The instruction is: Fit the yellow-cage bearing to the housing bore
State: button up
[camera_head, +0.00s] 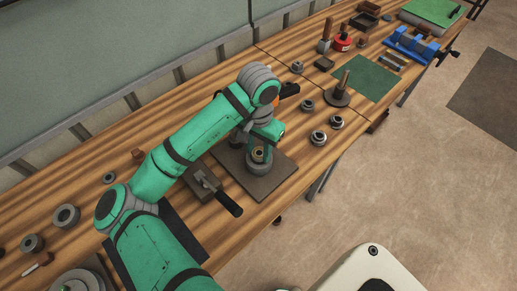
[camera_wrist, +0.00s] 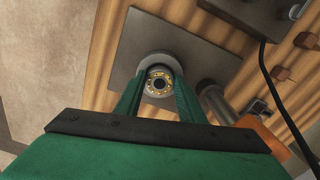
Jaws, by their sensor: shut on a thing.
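The yellow-cage bearing (camera_wrist: 159,84) is between the two green fingers of my gripper (camera_head: 262,143) in the wrist view, with its yellow cage facing the camera. In the head view the bearing (camera_head: 258,154) shows at the fingertips, over a grey round housing (camera_head: 259,168). My gripper is shut on the bearing. The housing's pale rim (camera_wrist: 156,59) shows just behind the bearing in the wrist view. The bearing overlaps the bore, and I cannot tell whether it is above it or partly inside. The housing stands on a dark square plate (camera_head: 278,181).
A block with a dark handle (camera_head: 229,204) lies left of the plate. Several loose rings and bearings (camera_head: 318,136) stand to the right. Farther off are a peg on a round base (camera_head: 338,95), a green mat (camera_head: 367,80) and a blue vise (camera_head: 411,47).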

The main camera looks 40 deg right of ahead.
jog(key=shift+f, duration=0.25)
jog(key=shift+f, duration=0.35)
dwell(0.3)
jog(key=o, duration=1.2)
jog(key=shift+r, duration=0.1)
notch_tip(320, 180, up, 11)
jog(key=shift+f, duration=0.2)
